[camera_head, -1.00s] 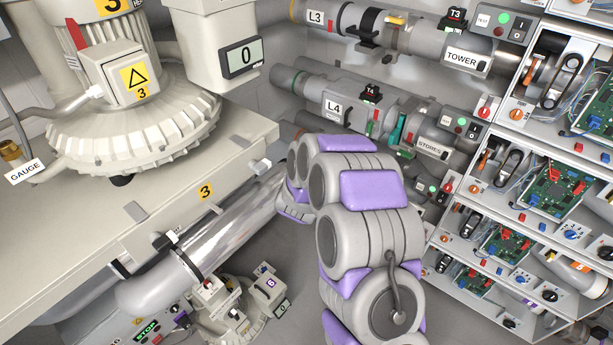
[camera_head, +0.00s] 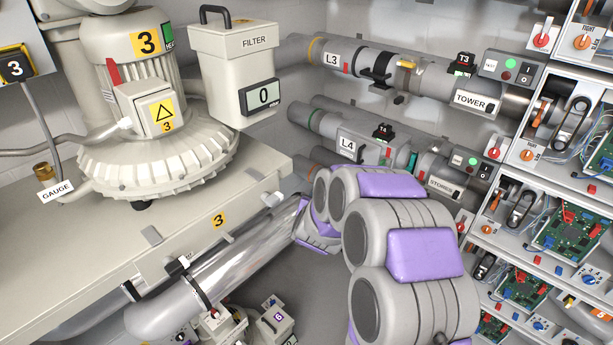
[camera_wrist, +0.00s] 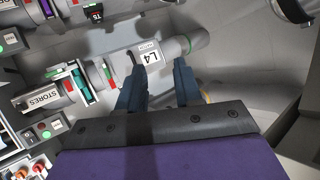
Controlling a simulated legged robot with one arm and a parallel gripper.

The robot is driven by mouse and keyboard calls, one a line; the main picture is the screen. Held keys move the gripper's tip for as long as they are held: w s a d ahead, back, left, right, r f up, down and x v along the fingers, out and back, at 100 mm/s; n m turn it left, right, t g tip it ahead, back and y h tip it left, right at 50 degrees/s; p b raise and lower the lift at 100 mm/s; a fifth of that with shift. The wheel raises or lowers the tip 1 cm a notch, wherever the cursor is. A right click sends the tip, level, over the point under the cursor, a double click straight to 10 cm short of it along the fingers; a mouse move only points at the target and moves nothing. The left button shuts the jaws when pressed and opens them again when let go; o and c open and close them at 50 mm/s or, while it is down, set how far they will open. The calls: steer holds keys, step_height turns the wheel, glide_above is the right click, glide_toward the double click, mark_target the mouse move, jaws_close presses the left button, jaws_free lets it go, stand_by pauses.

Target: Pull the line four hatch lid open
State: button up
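The line four hatch (camera_head: 364,148), labelled L4, is a light grey box-like section on the middle wall pipe, and its lid looks closed. In the wrist view the L4 label (camera_wrist: 151,57) shows upside down on the hatch, just beyond and between my fingertips. My gripper (camera_wrist: 160,72) has its two dark blue fingers apart with nothing between them. The fingers look short of the hatch, though the exact gap is hard to tell. In the head view my arm's purple and grey links hide the gripper.
Line L3 (camera_head: 335,58) runs above, with the TOWER pipe to its right. The STORES section (camera_head: 440,172) continues line four. Racks with circuit boards (camera_head: 567,228) stand at right. A blower (camera_head: 150,150) and FILTER box (camera_head: 235,70) stand on a bench at left.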

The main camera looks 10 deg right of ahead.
steer(key=s+a+r+n+g+y, duration=0.2)
steer(key=s+a+r+y, duration=0.2)
steer(key=s+a, duration=0.3)
steer(key=s+r+n+g, duration=0.1)
steer(key=s+g, duration=0.2)
steer(key=s, duration=0.8)
steer(key=s+r+n+g+y, duration=0.1)
steer(key=s+g, duration=0.3)
steer(key=s, duration=0.7)
steer(key=shift+s+a+r+n, duration=0.3)
steer(key=shift+s+r+n, duration=0.1)
steer(key=shift+r+n, duration=0.4)
steer(key=shift+o, duration=0.6)
steer(key=s+d+r+g, duration=0.1)
steer(key=s+d+g, duration=0.1)
steer(key=s, duration=0.8)
steer(key=s+d+r+g+h, duration=0.1)
steer(key=s+d+g, duration=0.2)
steer(key=s, duration=0.7)
steer(key=shift+s+d+h, duration=0.3)
steer(key=shift+d, duration=0.1)
